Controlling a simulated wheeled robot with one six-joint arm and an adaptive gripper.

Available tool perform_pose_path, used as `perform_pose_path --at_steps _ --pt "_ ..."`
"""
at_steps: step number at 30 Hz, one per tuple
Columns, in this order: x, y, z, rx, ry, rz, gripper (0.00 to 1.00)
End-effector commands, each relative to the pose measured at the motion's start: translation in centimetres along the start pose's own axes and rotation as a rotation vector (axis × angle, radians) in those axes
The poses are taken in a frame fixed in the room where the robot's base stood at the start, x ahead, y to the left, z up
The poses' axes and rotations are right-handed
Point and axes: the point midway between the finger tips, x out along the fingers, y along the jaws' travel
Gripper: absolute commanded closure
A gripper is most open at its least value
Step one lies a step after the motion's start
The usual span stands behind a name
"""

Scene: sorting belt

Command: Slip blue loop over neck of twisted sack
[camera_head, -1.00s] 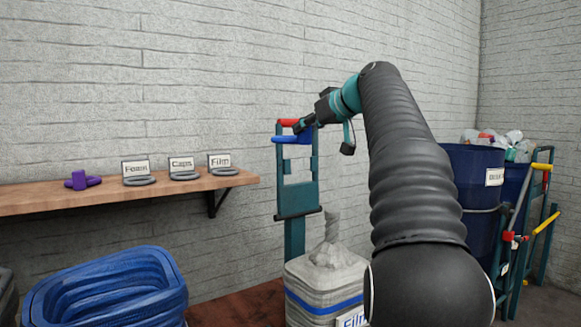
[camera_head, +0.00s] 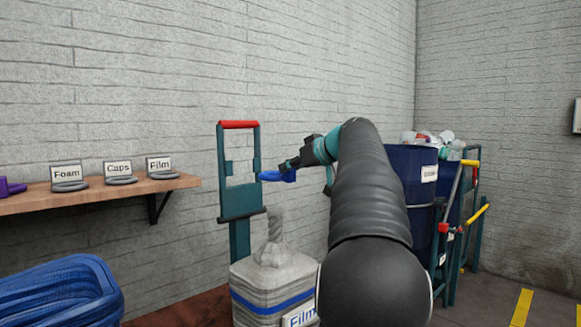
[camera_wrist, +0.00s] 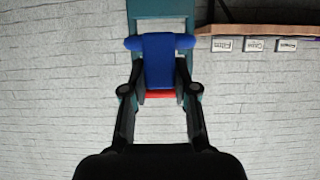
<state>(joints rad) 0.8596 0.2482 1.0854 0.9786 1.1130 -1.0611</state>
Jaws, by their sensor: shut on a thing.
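My gripper (camera_head: 288,167) is shut on the blue loop (camera_head: 276,176) and holds it in the air. In the wrist view the blue loop (camera_wrist: 159,62) sits between the two fingertips, with wider ends sticking out to both sides. The twisted sack (camera_head: 273,268) is grey-white with a blue band and a Film label, and stands on the floor area below. Its twisted neck (camera_head: 275,224) points up. The loop is above the neck and apart from it, in the head view almost in line with it. The loop's opening cannot be made out.
A teal frame with a red top bar (camera_head: 239,125) stands just behind the sack. A shelf (camera_head: 110,195) with Foam, Caps and Film signs is at left. A blue tub (camera_head: 62,290) stands at lower left. Dark blue bins (camera_head: 405,190) and a trolley stand at right.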

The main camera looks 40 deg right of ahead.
Motion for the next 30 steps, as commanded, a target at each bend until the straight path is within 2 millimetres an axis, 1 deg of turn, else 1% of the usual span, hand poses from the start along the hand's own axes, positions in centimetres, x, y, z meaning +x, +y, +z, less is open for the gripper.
perform_pose_path --at_steps 3,30 --pt "0.4 0.0 0.8 0.000 0.000 0.000 0.95" --pt "2.4 -0.1 5.7 -0.001 0.001 0.000 0.95"
